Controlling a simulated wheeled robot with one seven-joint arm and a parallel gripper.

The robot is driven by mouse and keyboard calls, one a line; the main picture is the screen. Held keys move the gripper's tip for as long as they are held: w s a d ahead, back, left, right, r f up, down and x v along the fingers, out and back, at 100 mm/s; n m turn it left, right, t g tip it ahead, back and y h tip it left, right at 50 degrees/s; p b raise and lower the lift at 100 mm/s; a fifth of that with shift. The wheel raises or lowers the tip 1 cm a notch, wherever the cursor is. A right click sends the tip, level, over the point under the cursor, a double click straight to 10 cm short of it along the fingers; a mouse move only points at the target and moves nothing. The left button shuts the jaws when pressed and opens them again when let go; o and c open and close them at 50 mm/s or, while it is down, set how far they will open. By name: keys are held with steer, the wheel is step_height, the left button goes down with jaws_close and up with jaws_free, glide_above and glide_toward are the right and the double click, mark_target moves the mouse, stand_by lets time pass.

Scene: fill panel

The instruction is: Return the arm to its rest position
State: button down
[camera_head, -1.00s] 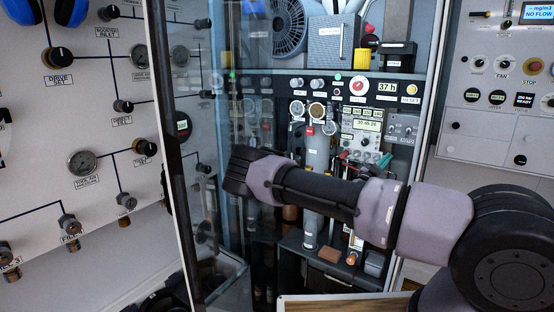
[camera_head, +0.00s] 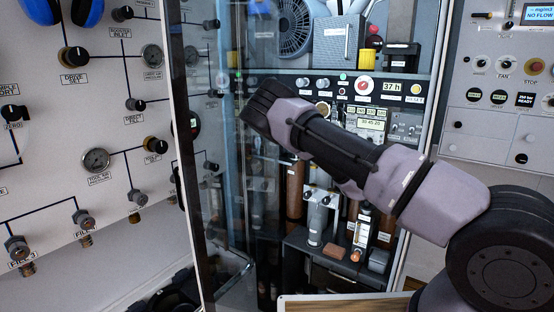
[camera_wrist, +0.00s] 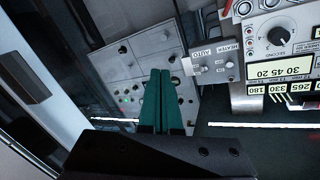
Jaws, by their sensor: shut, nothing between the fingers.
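My arm reaches in from the right in the head view, and its dark end with my gripper (camera_head: 262,104) points up and left in front of the open cabinet. The fingertips are hard to make out there. In the wrist view my gripper (camera_wrist: 162,78) shows two green fingers pressed together with nothing between them. Behind the fingers is a grey panel (camera_wrist: 133,72) with knobs and small lights.
The cabinet has a glass door (camera_head: 215,160) along its left side, close to my gripper. Inside are a fan (camera_head: 292,30), a row of gauges and a display (camera_head: 371,124). A panel with knobs and gauges (camera_head: 95,160) stands left. A wooden-topped surface (camera_head: 345,304) lies at the bottom.

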steer(key=s+a+g+y, duration=0.3)
steer(key=a+y, duration=0.4)
steer(key=y, duration=0.2)
steer(key=s+a+r+n+y, duration=0.2)
steer(key=s+a+r+y, duration=0.15)
steer(key=r, duration=0.35)
steer(key=s+a+r+n+y, duration=0.2)
steer(key=s+a+r+y, duration=0.15)
steer(key=r, duration=0.35)
steer(key=s+a+r+n, duration=0.2)
steer(key=s+r+n, duration=0.2)
steer(key=s+r, duration=0.3)
steer(key=s+a+r+n, duration=0.2)
steer(key=s+r, duration=0.6)
steer(key=s, duration=0.9)
steer(key=n, duration=0.2)
steer(key=shift+r+n+t, duration=0.25)
steer(key=shift+n+t, duration=0.05)
steer(key=shift+w, duration=0.1)
